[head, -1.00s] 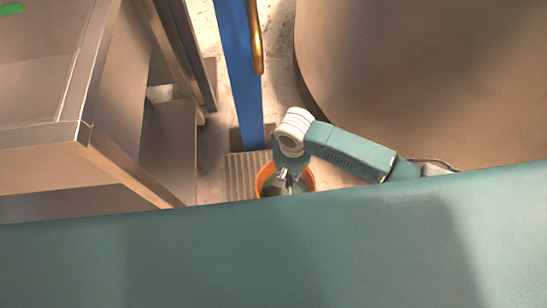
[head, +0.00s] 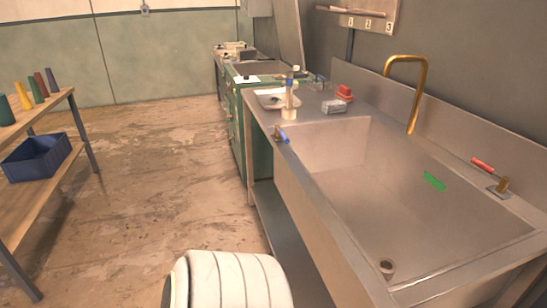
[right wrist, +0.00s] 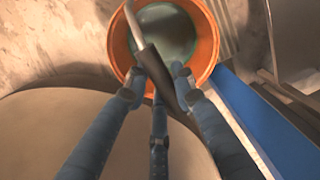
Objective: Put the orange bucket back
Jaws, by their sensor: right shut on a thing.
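The orange bucket (right wrist: 207,42) shows at the top of the right wrist view, seen from above, with a grey-green inside. A bail handle with a dark grip (right wrist: 150,62) crosses its opening. My right gripper (right wrist: 160,88) is at the near side of the bucket, its fingers closed around the dark grip. I cannot tell whether the bucket rests on the floor or hangs. The bucket and both grippers are out of the head view.
In the wrist view a blue strip (right wrist: 270,128) is right of the bucket and a large rounded beige surface (right wrist: 40,125) lower left. The head view shows a metal sink (head: 400,190) at right, a wooden table (head: 40,140) with a blue crate (head: 38,157) at left, and open floor between.

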